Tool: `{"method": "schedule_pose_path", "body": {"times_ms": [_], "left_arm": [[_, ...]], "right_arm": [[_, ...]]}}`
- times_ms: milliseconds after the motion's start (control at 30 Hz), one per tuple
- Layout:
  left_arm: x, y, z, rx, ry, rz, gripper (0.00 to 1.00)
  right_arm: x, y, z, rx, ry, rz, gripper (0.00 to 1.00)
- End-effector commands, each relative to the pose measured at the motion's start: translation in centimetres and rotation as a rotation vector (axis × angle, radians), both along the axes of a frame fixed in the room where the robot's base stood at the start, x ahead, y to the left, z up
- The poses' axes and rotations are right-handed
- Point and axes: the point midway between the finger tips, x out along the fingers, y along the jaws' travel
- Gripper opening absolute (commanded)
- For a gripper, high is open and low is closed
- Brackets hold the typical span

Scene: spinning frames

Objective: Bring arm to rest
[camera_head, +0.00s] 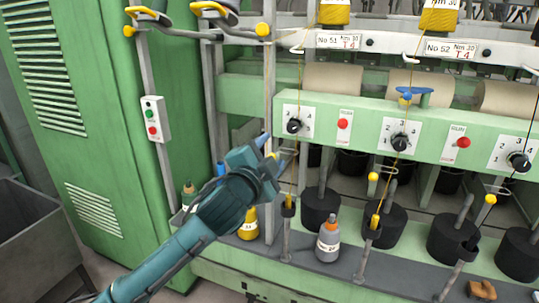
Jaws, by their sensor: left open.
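My left arm (170,262) reaches in from the lower left. My left gripper (274,150) is open in front of the spinning frame, near a grey upright post and a yellow thread. I see nothing held between its fingers. The arm's wrist hides part of the shelf and the frame behind it. My right gripper is not in view.
The green spinning frame (432,132) has dials, red buttons and black spindle pots. A grey bottle (328,240) and a yellow bottle (249,226) stand on its lower shelf near my arm. A grey bin (40,238) stands at the left.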

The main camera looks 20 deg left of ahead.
Motion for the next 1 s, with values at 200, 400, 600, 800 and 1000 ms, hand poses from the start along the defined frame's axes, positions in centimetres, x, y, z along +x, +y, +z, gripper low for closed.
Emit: {"method": "schedule_pose_path", "body": {"times_ms": [200,400,600,800,1000], "left_arm": [[0.0,0.0,0.0,0.0,0.0,0.0,0.51],[-0.6,-0.6,-3.9,-0.057,0.069,-0.022,0.51],[-5.0,-2.2,-16.7,-0.294,0.301,-0.062,0.51],[-13.8,-3.3,-29.1,-0.587,0.541,-0.014,0.51],[-23.2,-3.4,-36.8,-0.813,0.703,0.097,0.51]], "right_arm": [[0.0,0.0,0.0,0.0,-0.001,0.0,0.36],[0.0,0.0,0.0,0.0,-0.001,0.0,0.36],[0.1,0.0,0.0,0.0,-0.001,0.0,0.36],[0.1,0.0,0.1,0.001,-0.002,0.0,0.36],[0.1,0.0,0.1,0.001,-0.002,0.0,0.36]]}}
